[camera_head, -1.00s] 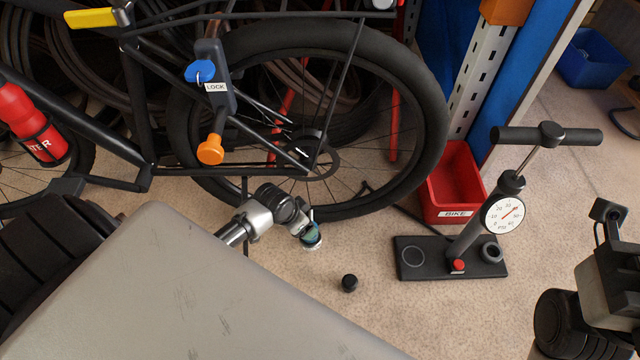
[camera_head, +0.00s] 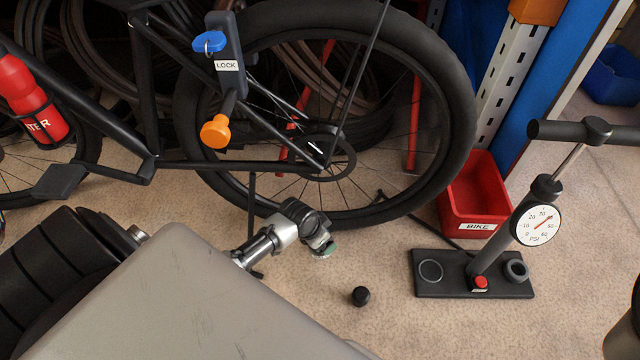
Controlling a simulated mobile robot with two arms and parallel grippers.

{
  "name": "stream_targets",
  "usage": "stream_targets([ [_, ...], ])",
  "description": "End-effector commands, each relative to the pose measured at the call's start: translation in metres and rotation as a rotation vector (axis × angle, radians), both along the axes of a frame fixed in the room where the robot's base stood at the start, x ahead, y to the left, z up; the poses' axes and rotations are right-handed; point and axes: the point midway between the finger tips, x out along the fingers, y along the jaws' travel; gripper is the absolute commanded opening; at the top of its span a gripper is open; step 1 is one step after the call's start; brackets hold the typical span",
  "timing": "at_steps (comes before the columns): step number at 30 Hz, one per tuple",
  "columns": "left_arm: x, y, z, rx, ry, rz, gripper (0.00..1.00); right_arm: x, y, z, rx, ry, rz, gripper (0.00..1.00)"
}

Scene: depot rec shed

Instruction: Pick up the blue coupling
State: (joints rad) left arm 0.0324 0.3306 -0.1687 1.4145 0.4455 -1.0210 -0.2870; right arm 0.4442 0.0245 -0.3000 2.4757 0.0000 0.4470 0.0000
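My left arm comes out from under my grey panel, and its silver and black end (camera_head: 318,240) hangs low over the carpet in front of the bicycle's rear wheel. A small blue-green piece (camera_head: 329,251) shows at its tip. I cannot tell whether that piece is the blue coupling or part of the arm. The fingers are too small and hidden to read. My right gripper is not in view. No other thing is clearly a blue coupling; the blue knob (camera_head: 209,42) sits on the lock.
The bicycle wheel (camera_head: 455,60) stands behind the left arm. A black cap (camera_head: 360,296) lies on the carpet. A floor pump (camera_head: 450,283) and a red bin (camera_head: 477,200) are to the right. Carpet around the cap is clear.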

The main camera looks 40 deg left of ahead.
Motion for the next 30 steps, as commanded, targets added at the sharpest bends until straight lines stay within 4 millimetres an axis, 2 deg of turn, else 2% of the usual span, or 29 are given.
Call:
stream_targets([
  [6, 0.0, 0.0, 0.001, 0.0, 0.0, 0.0, 0.78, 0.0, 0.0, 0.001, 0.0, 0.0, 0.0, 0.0],
  [16, 0.0, 0.0, 0.0, 0.0, 0.0, 0.0, 0.27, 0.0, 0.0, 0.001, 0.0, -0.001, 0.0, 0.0],
  [25, 0.0, 0.0, 0.002, 0.0, 0.0, 0.0, 0.26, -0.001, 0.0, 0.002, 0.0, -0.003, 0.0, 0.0],
  [30, 0.0, 0.0, 0.013, 0.0, -0.001, 0.0, 0.26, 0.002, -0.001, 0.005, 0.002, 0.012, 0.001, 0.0],
])
